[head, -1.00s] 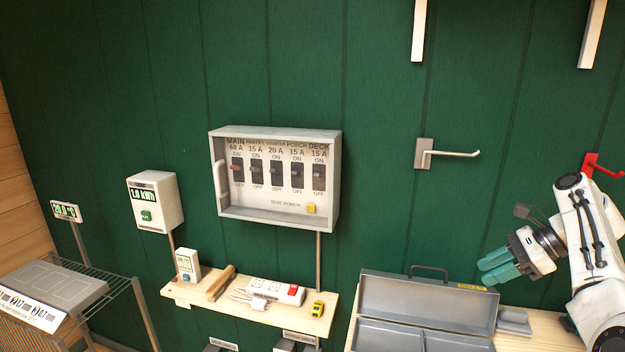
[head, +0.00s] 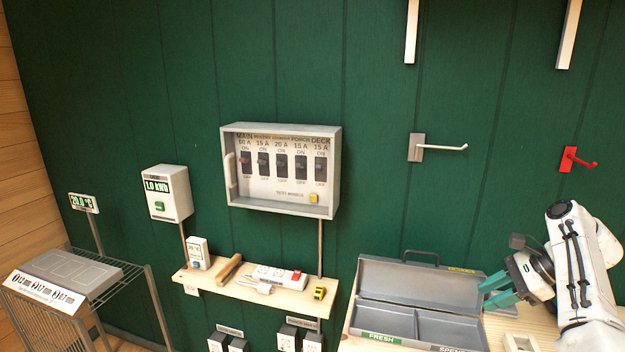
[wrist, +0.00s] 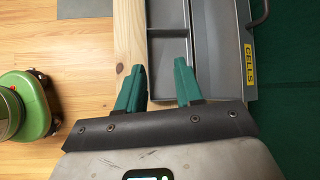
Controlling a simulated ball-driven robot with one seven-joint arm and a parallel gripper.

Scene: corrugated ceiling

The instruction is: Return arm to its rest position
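My arm comes in at the right of the head view, bent at a white link. My gripper (head: 488,294) has teal fingers and points left, by the right end of the grey toolbox (head: 414,272). In the wrist view my gripper (wrist: 158,68) has its two fingers apart with nothing between them. The toolbox's grey trays (wrist: 169,65) show beyond the fingertips there. Whether the fingers touch the toolbox or bench cannot be told.
The open toolbox stands on a wooden bench (head: 537,322) against the green wall. A grey hook (head: 440,147) and a red hook (head: 578,160) stick out above. A breaker box (head: 282,170) and shelf (head: 245,290) are left. A green wheeled thing (wrist: 28,98) stands on the floor.

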